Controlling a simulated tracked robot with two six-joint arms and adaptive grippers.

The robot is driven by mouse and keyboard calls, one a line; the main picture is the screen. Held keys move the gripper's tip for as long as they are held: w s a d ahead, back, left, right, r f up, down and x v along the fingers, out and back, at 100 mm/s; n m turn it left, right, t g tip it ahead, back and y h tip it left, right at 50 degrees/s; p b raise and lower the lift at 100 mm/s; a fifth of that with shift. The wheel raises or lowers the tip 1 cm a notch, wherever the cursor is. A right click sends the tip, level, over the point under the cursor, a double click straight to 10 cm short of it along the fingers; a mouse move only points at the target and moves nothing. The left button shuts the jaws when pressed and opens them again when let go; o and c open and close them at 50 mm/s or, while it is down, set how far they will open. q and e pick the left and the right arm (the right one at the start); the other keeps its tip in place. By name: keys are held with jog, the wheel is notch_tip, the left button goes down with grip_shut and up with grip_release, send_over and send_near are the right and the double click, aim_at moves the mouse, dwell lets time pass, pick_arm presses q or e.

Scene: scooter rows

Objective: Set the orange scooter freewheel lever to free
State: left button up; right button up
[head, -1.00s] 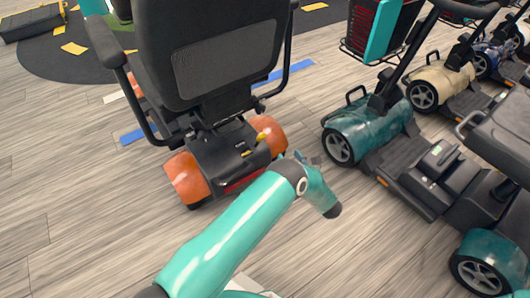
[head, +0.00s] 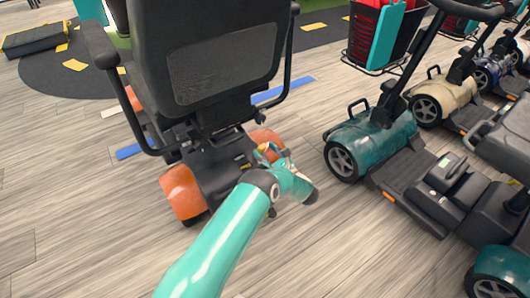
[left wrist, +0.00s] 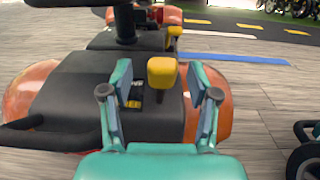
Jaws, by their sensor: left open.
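The orange scooter (head: 181,192) stands left of centre in the head view, its dark seat back (head: 215,55) towards me. In the left wrist view its black rear cover (left wrist: 62,108) lies between orange fenders. A yellow lever (left wrist: 162,72) stands up from the cover, beside a black label with yellow marks (left wrist: 134,92). My left gripper (left wrist: 160,98) is open, with one finger on each side of the lever in the picture; I cannot tell whether they touch it. In the head view my left arm hides part of the scooter's rear. My right gripper does not show.
A teal scooter (head: 372,140) stands close on the right, with a beige scooter (head: 441,98) behind it. A black ramp-like block (head: 36,40) lies at the far left. Bare wooden floor (head: 80,225) is free at the left and front.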

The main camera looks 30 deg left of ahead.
pick_arm(q)
jog(key=shift+b+x, duration=0.4)
jog(key=shift+x, duration=1.35)
